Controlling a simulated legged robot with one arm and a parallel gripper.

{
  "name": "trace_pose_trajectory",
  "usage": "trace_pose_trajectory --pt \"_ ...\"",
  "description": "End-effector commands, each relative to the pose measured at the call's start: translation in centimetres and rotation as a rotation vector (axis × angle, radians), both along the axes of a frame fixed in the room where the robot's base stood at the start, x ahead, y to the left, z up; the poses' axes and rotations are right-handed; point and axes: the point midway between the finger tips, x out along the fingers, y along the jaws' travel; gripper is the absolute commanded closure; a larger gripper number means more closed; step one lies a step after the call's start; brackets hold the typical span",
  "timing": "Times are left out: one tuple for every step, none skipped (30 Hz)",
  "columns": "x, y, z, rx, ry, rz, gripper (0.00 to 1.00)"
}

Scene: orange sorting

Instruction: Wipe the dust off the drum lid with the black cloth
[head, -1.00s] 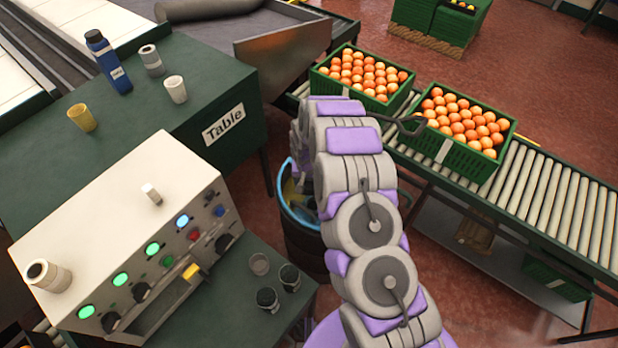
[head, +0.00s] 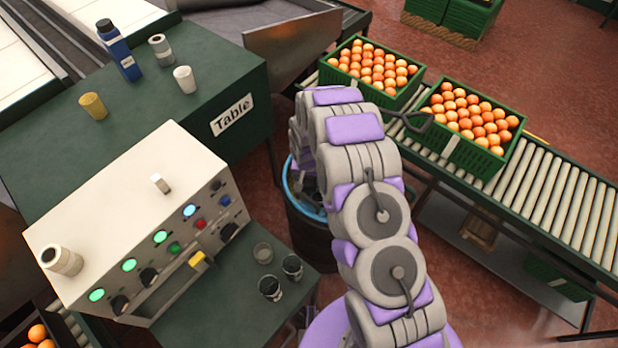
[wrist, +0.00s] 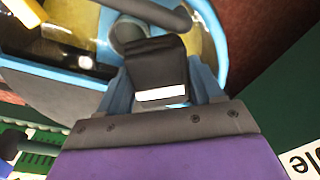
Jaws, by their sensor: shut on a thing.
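The drum (head: 308,236) stands on the floor beside the table, dark-sided with a blue rim (head: 292,190); my arm covers part of its top. In the wrist view the drum lid (wrist: 232,45) fills the upper part, blue-edged, with yellow patches (wrist: 203,28) that look like dust. A grey bar-like part crosses it at the top. My gripper (wrist: 160,88) is shut on the black cloth (wrist: 157,62), a dark folded piece with a white strip, over the lid. I cannot tell whether the cloth touches the lid. My gripper is hidden behind my arm in the head view.
A green table (head: 60,160) is at the left with a blue bottle (head: 118,52), cups and a jar. A control panel (head: 135,215) stands in front of it. Orange-filled crates (head: 478,118) sit on a roller conveyor (head: 545,180) at the right.

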Motion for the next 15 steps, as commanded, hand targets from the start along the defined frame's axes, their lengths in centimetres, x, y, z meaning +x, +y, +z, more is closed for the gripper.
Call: trace_pose_trajectory --pt "-0.4 0.3 0.6 -0.001 0.007 0.003 0.94" --pt "-0.4 0.3 0.9 -0.001 0.006 0.003 0.94" --pt "-0.4 0.3 1.3 -0.001 0.006 0.003 0.95" --pt "-0.4 0.4 1.6 -0.001 0.006 0.003 0.95" --pt "-0.4 0.4 1.9 -0.001 0.005 0.003 0.95" --pt "-0.3 0.3 2.2 0.000 0.004 0.002 0.95" --pt "-0.2 0.3 2.5 0.000 0.004 0.002 0.95" --pt "-0.2 0.3 2.8 0.000 0.004 0.002 0.95" --pt "-0.1 0.2 3.1 0.001 0.003 0.001 0.95" --pt "0.0 0.1 3.4 0.002 0.003 0.001 0.95" --pt "0.0 0.1 3.6 0.002 0.003 0.001 0.95" --pt "0.1 0.1 4.0 0.003 0.003 0.001 0.95" --pt "0.1 0.1 4.2 0.003 0.003 0.001 0.95" --pt "0.1 0.0 4.5 0.003 0.003 0.000 0.95" --pt "0.1 -0.1 4.8 0.004 0.003 0.000 0.95"
